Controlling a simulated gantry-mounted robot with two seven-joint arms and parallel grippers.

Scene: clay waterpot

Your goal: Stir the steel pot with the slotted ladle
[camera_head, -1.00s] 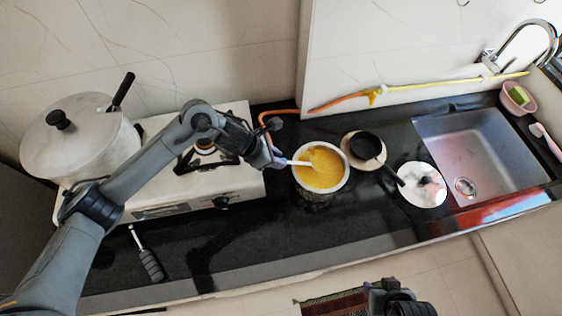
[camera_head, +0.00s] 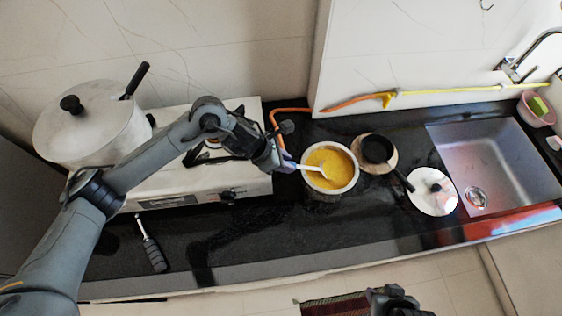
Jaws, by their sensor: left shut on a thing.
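The steel pot (camera_head: 354,182) stands on the black counter right of the stove and holds a yellow-orange food. The ladle (camera_head: 309,167) has a pale handle that reaches from my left gripper over the pot's left rim. Its far end lies in the yellow food, so its slots cannot be made out. My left gripper (camera_head: 283,161) is shut on the ladle's handle, just left of the pot. My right gripper (camera_head: 388,297) is at the bottom edge, in front of the counter and away from the pot; its fingers do not show clearly.
A black pan (camera_head: 376,149) on a wooden board and a white lid (camera_head: 433,193) are right of the pot. A large lidded pot (camera_head: 88,128) stands on the white stove (camera_head: 236,180). A dark-handled tool (camera_head: 153,254) lies at the front left. The sink (camera_head: 500,165) is at right.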

